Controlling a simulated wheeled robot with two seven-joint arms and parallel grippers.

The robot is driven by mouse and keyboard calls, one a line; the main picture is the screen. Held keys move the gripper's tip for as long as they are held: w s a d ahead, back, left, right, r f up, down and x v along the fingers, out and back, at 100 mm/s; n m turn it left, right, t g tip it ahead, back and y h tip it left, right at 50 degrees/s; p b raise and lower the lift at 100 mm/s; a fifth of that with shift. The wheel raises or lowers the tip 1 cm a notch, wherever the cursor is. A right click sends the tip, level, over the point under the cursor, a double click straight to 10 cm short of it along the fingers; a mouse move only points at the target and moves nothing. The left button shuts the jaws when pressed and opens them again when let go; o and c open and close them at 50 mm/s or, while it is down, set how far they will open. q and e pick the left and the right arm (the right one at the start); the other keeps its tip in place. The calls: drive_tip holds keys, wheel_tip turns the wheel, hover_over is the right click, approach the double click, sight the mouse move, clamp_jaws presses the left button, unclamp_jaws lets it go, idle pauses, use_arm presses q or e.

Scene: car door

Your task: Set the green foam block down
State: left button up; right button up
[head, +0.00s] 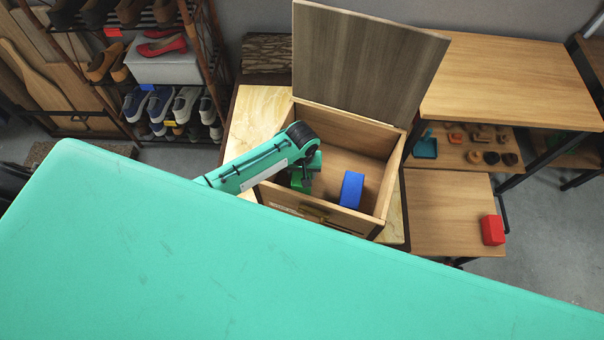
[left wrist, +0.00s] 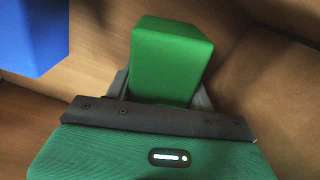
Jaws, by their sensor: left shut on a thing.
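The green foam block (left wrist: 170,60) is held in my left gripper (left wrist: 168,92), with dark finger parts on both sides of it. In the head view the green block (head: 298,180) shows partly behind my left gripper (head: 305,184), inside the open wooden box (head: 385,190). Whether the block touches the box floor cannot be told. A blue block (head: 351,189) stands in the same box, to the right of the green one. It also shows at the upper left of the left wrist view (left wrist: 32,35). My right gripper is not in view.
The box lid (head: 365,50) stands open at the back. A red block (head: 492,230) sits on the low wooden table (head: 440,215) at the right. A shoe rack (head: 160,75) stands at the left. A large teal surface fills the foreground.

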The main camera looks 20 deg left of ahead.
use_arm(q)
wheel_tip(320, 180, down, 2)
drive_tip(key=shift+f, duration=0.1)
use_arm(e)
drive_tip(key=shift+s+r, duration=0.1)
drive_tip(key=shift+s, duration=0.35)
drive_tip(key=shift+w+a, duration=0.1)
use_arm(q)
drive_tip(key=o, duration=1.1)
drive_tip(key=shift+f, duration=0.1)
drive_tip(key=shift+c, duration=0.2)
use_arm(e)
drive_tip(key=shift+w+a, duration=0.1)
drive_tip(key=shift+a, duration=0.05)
use_arm(q)
wheel_tip(320, 180, up, 12)
drive_tip(key=shift+r+b, duration=0.15)
drive_tip(key=shift+b, duration=0.6)
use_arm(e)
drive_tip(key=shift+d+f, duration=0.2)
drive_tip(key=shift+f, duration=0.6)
